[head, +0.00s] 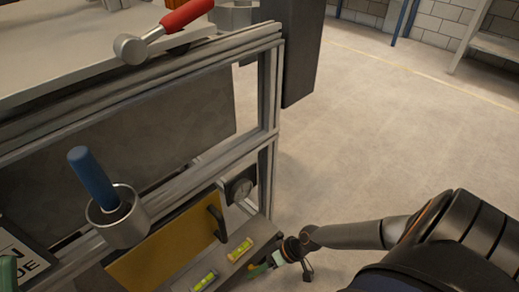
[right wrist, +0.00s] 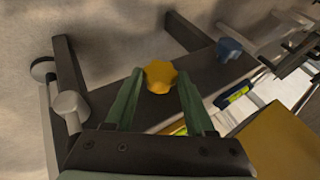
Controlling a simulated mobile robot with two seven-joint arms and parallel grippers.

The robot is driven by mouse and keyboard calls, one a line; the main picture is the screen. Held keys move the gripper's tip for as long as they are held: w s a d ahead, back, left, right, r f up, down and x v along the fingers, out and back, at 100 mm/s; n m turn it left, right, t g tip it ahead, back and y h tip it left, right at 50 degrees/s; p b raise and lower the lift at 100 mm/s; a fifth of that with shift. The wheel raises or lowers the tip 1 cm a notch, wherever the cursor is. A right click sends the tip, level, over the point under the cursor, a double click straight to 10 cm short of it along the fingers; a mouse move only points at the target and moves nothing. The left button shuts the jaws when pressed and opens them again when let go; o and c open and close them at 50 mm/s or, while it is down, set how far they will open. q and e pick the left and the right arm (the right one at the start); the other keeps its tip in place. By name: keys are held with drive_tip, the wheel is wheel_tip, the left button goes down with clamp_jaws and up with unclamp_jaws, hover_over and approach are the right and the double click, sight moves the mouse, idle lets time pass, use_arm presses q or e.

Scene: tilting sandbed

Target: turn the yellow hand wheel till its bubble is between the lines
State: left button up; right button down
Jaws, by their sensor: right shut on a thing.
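The yellow hand wheel (right wrist: 160,76) sits on a dark beam in the right wrist view, between the tips of the two green fingers. My right gripper (head: 262,267) is shut on it at the low end of the rig in the head view, where the gripper largely hides the wheel. Two yellow-green level vials lie near it: one close to the gripper (head: 239,249), one nearer the bottom edge (head: 204,281). The right wrist view also shows a vial (right wrist: 232,95). The bubbles are too small to place against the lines.
A blue hand wheel (right wrist: 229,48) stands farther along in the right wrist view. Open floor lies right.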

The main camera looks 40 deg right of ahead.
drive_tip(key=shift+s+d, duration=0.1)
idle(0.6)
drive_tip(key=shift+c, duration=1.4)
unclamp_jaws()
drive_tip(key=p+v, duration=0.4)
drive_tip(key=v, duration=0.8)
drive_tip(key=shift+d+p, duration=0.25)
drive_tip(key=shift+p, duration=0.05)
drive_tip(key=shift+r, duration=0.1)
